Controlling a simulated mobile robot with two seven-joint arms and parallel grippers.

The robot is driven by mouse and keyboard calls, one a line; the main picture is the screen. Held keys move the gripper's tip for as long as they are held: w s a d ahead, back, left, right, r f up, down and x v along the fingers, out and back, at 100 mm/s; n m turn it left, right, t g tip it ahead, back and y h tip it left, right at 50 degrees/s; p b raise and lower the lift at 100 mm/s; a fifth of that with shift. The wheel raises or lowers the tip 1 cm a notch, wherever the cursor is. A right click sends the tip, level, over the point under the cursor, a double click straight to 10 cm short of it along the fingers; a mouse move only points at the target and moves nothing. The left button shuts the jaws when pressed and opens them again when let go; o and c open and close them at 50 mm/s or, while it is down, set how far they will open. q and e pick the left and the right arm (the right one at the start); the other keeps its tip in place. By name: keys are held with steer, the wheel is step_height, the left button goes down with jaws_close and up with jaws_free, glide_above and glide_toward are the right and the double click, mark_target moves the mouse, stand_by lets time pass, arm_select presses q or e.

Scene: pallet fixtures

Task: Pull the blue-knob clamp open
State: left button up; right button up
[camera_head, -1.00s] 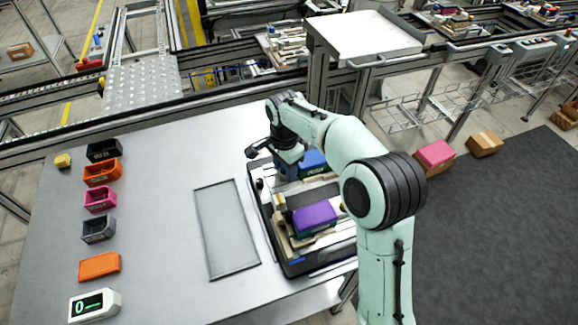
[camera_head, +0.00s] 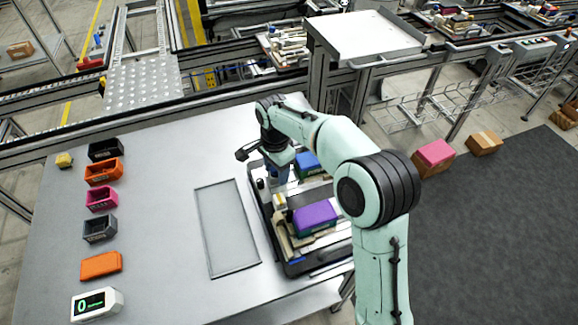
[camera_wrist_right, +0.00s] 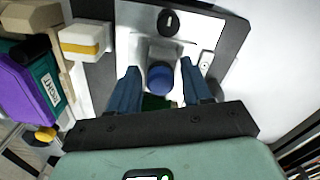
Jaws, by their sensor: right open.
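The blue knob (camera_wrist_right: 159,78) of the clamp shows in the right wrist view, between the two blue fingers of my right gripper (camera_wrist_right: 160,85). The fingers are open, one on each side of the knob, with gaps to it. The clamp's pale body (camera_wrist_right: 158,50) lies around and behind the knob on the pallet. In the head view my right gripper (camera_head: 278,174) is over the far left corner of the dark pallet (camera_head: 298,268); the knob is hidden there. My left gripper is in neither view.
On the pallet are a purple-topped box (camera_head: 314,216) and a blue-topped box (camera_head: 307,162). A flat grey tray outline (camera_head: 228,228) lies left of it. Several small bins, among them an orange bin (camera_head: 103,171), line the table's left side. The table between is clear.

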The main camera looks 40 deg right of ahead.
steer(key=shift+r, duration=0.1)
steer(key=shift+r+p, duration=1.65)
steer(key=shift+r, duration=0.55)
steer(key=shift+r+p, duration=1.05)
steer(key=shift+r, duration=0.75)
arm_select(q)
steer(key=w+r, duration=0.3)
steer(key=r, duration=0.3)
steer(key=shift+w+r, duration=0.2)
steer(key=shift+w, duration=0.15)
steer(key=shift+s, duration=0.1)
arm_select(e)
steer(key=shift+f, duration=0.1)
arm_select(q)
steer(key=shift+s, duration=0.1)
arm_select(e)
steer(key=shift+s, duration=0.1)
